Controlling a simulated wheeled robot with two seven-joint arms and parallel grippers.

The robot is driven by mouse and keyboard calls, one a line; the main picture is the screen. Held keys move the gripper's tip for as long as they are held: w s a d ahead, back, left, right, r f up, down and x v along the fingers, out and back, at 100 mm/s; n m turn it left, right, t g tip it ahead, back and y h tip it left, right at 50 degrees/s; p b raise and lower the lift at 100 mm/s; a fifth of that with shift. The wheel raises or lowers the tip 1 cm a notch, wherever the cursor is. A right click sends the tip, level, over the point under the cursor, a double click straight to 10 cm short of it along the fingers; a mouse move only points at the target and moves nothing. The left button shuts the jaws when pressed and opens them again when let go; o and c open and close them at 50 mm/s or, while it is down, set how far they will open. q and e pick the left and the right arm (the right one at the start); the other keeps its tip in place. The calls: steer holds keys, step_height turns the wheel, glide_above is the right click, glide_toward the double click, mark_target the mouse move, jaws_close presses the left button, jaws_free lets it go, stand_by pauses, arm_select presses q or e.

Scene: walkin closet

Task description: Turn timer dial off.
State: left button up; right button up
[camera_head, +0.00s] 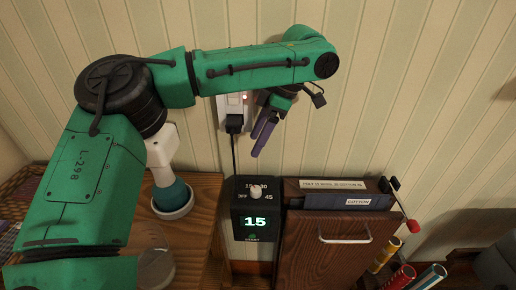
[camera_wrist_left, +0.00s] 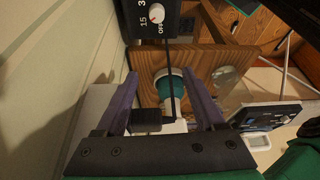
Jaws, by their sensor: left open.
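The timer is a black box (camera_head: 256,222) by the wall in the head view, with a green-white display reading 15. Its white dial (camera_head: 256,192) sits on the top face among the marks OFF, 15, 30 and 45; I cannot tell exactly where it points. The dial also shows at the top of the left wrist view (camera_wrist_left: 157,14), next to OFF. My left gripper (camera_head: 264,136) has purple fingers, open and empty, above and behind the timer, near the wall and apart from the dial. In the left wrist view the fingers (camera_wrist_left: 160,76) are spread. My right gripper is out of view.
A wall outlet with a black plug and cord (camera_head: 234,122) is just left of the gripper. A brown wooden file box (camera_head: 325,248) stands right of the timer. A white-and-teal object (camera_head: 171,197) stands on the wooden table at left. Colored tubes (camera_head: 400,277) are at lower right.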

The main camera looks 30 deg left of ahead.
arm_select(q)
step_height(320, 180, up, 4)
steer(key=shift+f+p, duration=0.2)
steer(key=shift+p, duration=0.8)
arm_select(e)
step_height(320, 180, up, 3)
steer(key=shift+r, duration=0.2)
